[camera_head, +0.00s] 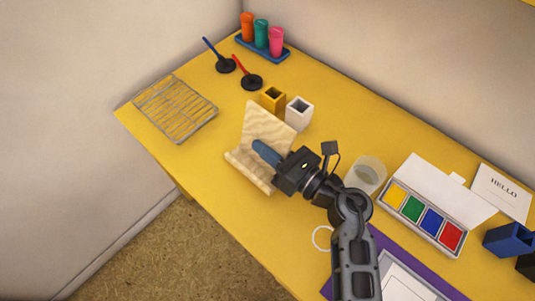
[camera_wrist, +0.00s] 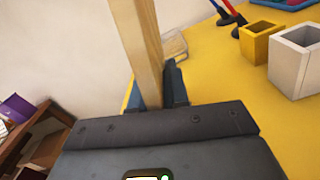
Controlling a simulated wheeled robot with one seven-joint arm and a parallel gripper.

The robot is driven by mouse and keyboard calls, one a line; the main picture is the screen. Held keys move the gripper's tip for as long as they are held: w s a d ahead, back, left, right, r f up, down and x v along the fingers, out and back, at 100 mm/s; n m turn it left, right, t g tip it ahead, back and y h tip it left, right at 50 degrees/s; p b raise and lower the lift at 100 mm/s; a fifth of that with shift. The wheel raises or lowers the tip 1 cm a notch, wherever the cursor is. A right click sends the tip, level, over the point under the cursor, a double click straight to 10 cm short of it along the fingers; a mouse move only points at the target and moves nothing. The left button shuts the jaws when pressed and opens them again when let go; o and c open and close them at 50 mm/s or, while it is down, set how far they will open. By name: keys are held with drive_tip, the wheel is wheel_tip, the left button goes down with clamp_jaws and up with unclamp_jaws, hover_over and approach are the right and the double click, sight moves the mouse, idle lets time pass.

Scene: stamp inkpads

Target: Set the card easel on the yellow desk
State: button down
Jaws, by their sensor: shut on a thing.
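The card easel (camera_head: 266,128) is a pale wooden stand with a leaning back panel and a front ledge. It shows at the middle of the yellow desk (camera_head: 340,95) in the head view, near the desk's front edge. My gripper (camera_head: 262,150) is shut on the easel, its blue fingers against the wood. In the wrist view the easel (camera_wrist: 138,45) is a wooden edge rising between the fingers (camera_wrist: 155,90). The easel looks upright. I cannot tell whether its base touches the desk.
A yellow holder (camera_head: 272,99) and a white holder (camera_head: 299,112) stand just behind the easel. A wire rack (camera_head: 176,107) lies to the left. Two black-based stamps (camera_head: 251,82) stand farther back. A clear cup (camera_head: 367,175) and an inkpad box (camera_head: 425,218) are to the right.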

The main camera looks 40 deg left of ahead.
drive_tip(key=shift+f, duration=1.9)
drive_tip(key=shift+f+b, duration=0.15)
drive_tip(key=shift+b, duration=0.15)
drive_tip(key=c, duration=1.1)
unclamp_jaws()
drive_tip(key=d, duration=0.8)
drive_tip(key=s+d, duration=0.1)
drive_tip(key=d, duration=0.3)
drive_tip(key=shift+b, duration=0.35)
